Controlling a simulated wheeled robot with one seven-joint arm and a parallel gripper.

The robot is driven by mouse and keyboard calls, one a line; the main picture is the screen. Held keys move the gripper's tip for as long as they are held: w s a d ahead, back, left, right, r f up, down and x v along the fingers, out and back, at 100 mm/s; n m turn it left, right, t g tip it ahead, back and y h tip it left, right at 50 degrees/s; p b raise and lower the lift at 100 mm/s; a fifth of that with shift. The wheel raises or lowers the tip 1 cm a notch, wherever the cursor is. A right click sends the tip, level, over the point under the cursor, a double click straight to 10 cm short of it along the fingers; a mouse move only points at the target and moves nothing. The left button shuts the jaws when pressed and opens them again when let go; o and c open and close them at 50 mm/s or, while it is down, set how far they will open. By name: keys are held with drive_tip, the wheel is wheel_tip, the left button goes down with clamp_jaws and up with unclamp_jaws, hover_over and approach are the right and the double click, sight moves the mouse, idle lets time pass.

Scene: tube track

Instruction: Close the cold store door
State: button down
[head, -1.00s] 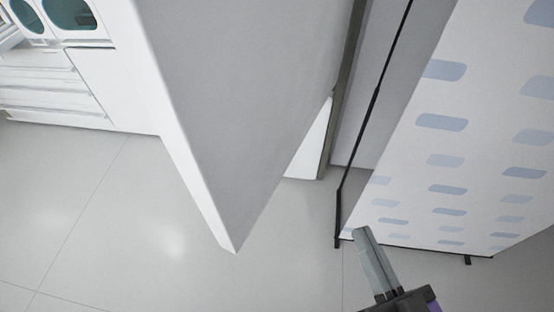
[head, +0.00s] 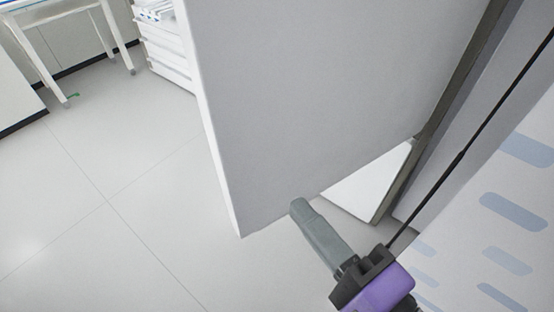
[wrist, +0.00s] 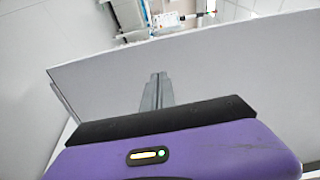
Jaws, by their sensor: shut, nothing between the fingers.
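The cold store door (head: 310,100) is a large pale grey panel standing open in the head view. Its white free edge (head: 215,160) is at the left, and its other side meets the dark-lined frame (head: 455,90) at the right. My gripper (head: 300,206) is shut and empty. Its tips overlap the lower part of the door's grey face in the head view; I cannot tell whether they touch. In the wrist view the fingers (wrist: 157,80) point at the door panel (wrist: 225,75), which spans the picture.
A white panel with blue rounded marks (head: 510,210) and a thin black pole (head: 460,155) stand close at the right. White drawers (head: 163,45) and a white table (head: 60,30) stand at the back left. The pale tiled floor (head: 110,180) at the left is clear.

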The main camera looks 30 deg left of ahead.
sight(244, 140)
drive_tip(key=p+x, duration=0.2)
drive_tip(key=x, duration=1.2)
drive_tip(key=shift+w, duration=0.1)
